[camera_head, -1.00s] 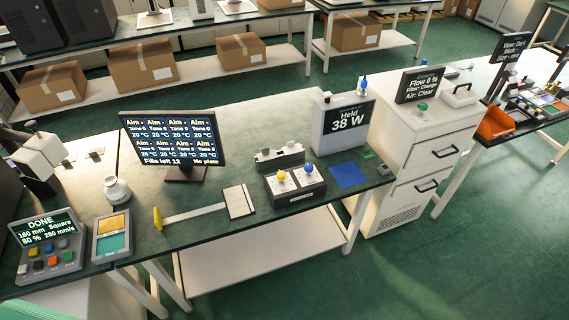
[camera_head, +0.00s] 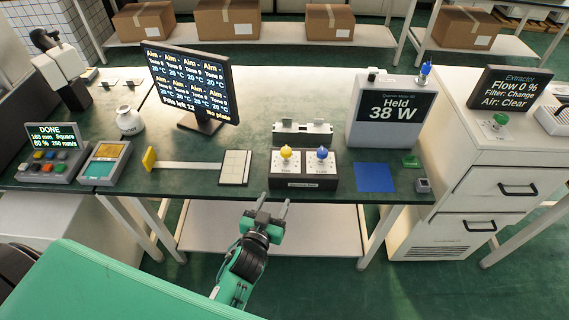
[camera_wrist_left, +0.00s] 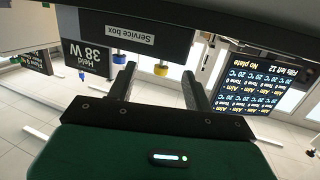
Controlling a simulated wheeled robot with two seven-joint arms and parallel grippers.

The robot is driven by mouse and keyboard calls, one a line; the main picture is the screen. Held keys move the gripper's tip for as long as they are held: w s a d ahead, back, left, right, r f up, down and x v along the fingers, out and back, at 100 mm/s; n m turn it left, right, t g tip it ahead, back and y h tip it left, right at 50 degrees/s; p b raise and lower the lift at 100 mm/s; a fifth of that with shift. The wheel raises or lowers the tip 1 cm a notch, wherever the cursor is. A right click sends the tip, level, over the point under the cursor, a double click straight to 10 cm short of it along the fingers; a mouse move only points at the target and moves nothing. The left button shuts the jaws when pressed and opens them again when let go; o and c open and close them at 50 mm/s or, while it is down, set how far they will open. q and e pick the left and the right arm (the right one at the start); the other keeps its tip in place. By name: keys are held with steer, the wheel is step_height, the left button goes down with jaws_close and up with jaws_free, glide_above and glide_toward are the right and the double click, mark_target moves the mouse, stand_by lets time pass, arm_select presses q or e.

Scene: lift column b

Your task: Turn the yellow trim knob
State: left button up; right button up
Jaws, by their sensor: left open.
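The yellow trim knob (camera_head: 286,153) stands on the left part of a dark two-knob box (camera_head: 303,184) near the front edge of the bench. A blue knob (camera_head: 322,153) is to its right on the same box. My left gripper (camera_head: 274,208) is open and empty, in front of the bench edge and below the box, apart from both knobs. In the left wrist view the yellow knob (camera_wrist_left: 160,70) shows between the open fingers (camera_wrist_left: 158,82), beyond the box's "Service box" face (camera_wrist_left: 145,35). The blue knob (camera_wrist_left: 119,58) shows near one finger. My right gripper is not in view.
A notebook-like pad (camera_head: 235,167) lies left of the box, a blue square (camera_head: 374,177) right of it. A grey fixture (camera_head: 302,133) stands behind. A monitor (camera_head: 190,82), a "Held 38 W" unit (camera_head: 392,112) and a drawer cabinet (camera_head: 490,190) stand around.

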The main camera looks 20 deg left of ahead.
mark_target(284, 155)
arm_select(q)
step_height(284, 155, up, 5)
steer(key=t, duration=0.1)
steer(key=shift+y, duration=0.3)
steer(key=w, duration=0.4)
steer(key=w+p, duration=0.1)
steer(key=w, duration=0.4)
steer(key=w+a, duration=0.1)
steer(key=w, duration=0.3)
steer(key=shift+w+a+p, duration=0.1)
steer(key=shift+w+p, duration=0.05)
steer(key=shift+p, duration=0.2)
steer(key=shift+w, duration=0.35)
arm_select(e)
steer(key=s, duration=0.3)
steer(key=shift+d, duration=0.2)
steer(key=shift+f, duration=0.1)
arm_select(q)
steer(key=shift+c, duration=0.2)
